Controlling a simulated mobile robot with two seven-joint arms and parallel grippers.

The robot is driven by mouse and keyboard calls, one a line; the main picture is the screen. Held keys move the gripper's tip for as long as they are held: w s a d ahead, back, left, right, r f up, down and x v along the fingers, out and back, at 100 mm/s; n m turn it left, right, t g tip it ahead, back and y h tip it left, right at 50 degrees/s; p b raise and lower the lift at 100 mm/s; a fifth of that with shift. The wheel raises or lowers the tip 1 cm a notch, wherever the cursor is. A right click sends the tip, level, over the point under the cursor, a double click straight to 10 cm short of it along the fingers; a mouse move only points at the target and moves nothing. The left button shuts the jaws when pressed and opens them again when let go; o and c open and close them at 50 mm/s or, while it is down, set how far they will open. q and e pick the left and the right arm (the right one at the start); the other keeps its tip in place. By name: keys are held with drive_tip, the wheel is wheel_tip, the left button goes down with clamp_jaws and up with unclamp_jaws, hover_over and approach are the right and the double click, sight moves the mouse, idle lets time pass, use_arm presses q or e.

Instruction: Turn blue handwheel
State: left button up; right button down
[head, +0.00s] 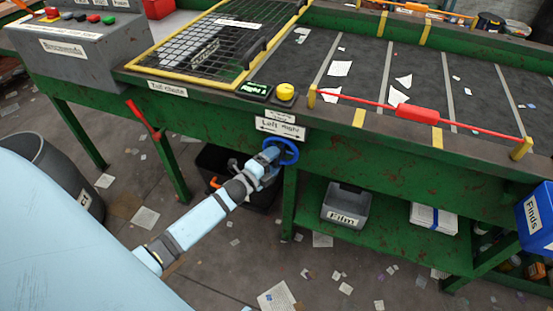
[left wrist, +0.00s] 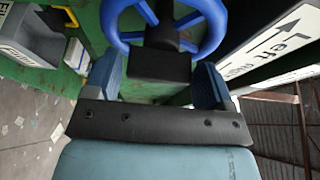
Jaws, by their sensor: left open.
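The blue handwheel (head: 296,153) is mounted on the front of the green belt frame, under a sign reading "Left" and "right" with arrows (head: 281,128). My left gripper (head: 272,156) is right at the wheel, reaching it from the front left. In the left wrist view the wheel (left wrist: 219,22) fills the top, with its spokes and dark hub (left wrist: 162,40) showing. The blue fingers of my left gripper (left wrist: 158,75) stand apart on either side of the hub. I cannot tell whether they touch the wheel. My right gripper is not in view.
A yellow knob (head: 285,91) and a small display (head: 255,90) sit above the wheel on the belt's edge. A red bar (head: 360,101) crosses the belt. A grey "Film" bin (head: 346,205) stands on the lower shelf. A black bin (head: 212,160) is below, behind my arm.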

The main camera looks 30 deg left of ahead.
use_arm(q)
drive_tip(key=shift+w+d, duration=0.15)
drive_tip(key=shift+w, duration=0.75)
drive_tip(key=shift+c, duration=0.4)
drive_tip(key=c, duration=0.6)
drive_tip(key=shift+f+n, duration=0.1)
drive_tip(key=shift+n, duration=0.2)
